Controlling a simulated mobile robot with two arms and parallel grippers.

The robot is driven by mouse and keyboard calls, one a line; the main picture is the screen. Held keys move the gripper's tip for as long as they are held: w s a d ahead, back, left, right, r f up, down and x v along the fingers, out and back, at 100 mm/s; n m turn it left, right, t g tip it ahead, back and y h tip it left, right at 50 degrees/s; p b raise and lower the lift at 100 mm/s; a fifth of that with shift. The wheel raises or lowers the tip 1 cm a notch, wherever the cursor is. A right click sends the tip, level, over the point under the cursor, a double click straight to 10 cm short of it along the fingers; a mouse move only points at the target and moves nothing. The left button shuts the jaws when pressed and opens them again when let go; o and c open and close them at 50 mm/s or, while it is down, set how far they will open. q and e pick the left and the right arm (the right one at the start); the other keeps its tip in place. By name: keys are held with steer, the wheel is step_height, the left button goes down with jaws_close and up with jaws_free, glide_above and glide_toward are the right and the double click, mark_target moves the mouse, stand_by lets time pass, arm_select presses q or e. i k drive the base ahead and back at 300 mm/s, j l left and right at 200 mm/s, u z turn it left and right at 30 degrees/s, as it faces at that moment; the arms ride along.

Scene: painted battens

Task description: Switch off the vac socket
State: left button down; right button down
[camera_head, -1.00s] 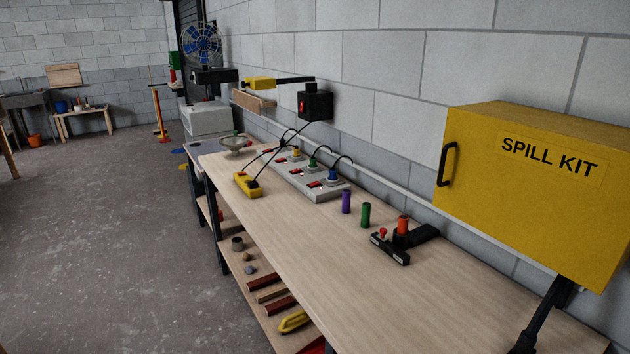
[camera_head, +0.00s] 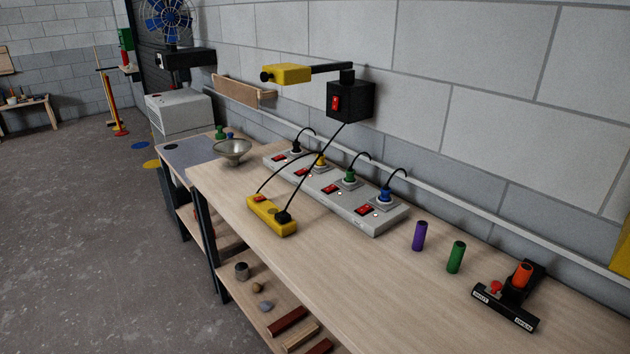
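A long grey power strip (camera_head: 334,206) lies on the workbench along the wall. It has several sockets, each with a red rocker switch and a plug: black (camera_head: 296,147), yellow (camera_head: 320,160), green (camera_head: 349,177) and blue (camera_head: 385,195). A red switch (camera_head: 364,210) sits beside the blue plug, with a small light near it. The socket labels are too small to read, so I cannot tell which one is vac. A yellow power block (camera_head: 271,214) with a black plug and a red switch lies in front of the strip. Neither gripper shows.
The workbench (camera_head: 400,290) has clear room in front of the strip. A purple cylinder (camera_head: 419,236), a green cylinder (camera_head: 456,257) and a black fixture (camera_head: 506,306) holding an orange cylinder stand at the right. A metal bowl (camera_head: 232,149) stands left. A black switch box (camera_head: 351,101) hangs above the strip.

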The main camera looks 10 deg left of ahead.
mark_target(364, 209)
steer(key=i+j, duration=0.25)
steer(key=j, duration=0.15)
steer(key=i+j+u, duration=0.1)
steer(key=i+j, duration=0.15)
steer(key=j, duration=0.15)
steer(key=i+j, duration=0.25)
steer(key=j+u, duration=0.05)
steer(key=j, duration=0.05)
